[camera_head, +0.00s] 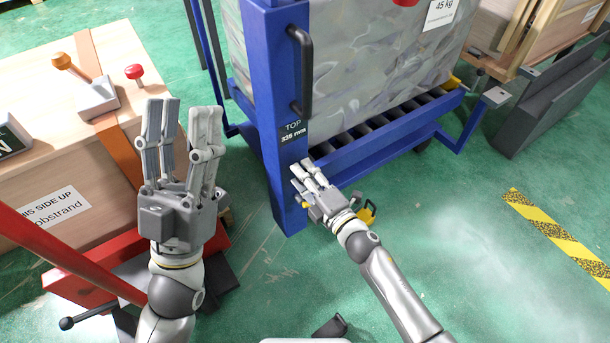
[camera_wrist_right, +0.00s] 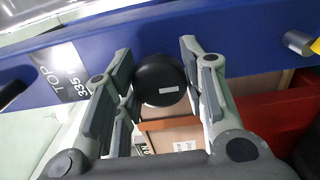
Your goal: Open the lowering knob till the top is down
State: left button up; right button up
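A round black knob (camera_wrist_right: 160,80) with a small white label sits on the blue post (camera_wrist_right: 225,45) in the right wrist view. My right gripper (camera_head: 308,167) is at the post, below the display reading TOP 335 mm (camera_head: 292,132). In the wrist view its fingers stand open on both sides of the knob, with gaps visible beside it. The knob is hidden behind this gripper in the head view. My left gripper (camera_head: 182,112) is open and empty, raised in front of the wooden crate at left.
A grey wrapped block (camera_head: 370,60) rests on the blue lift's roller top (camera_head: 400,118). A black handle (camera_head: 303,70) is on the post above the display. A wooden crate (camera_head: 70,165) and red bar (camera_head: 70,255) are at left.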

jog(key=o, duration=0.4)
jog(key=v, duration=1.2)
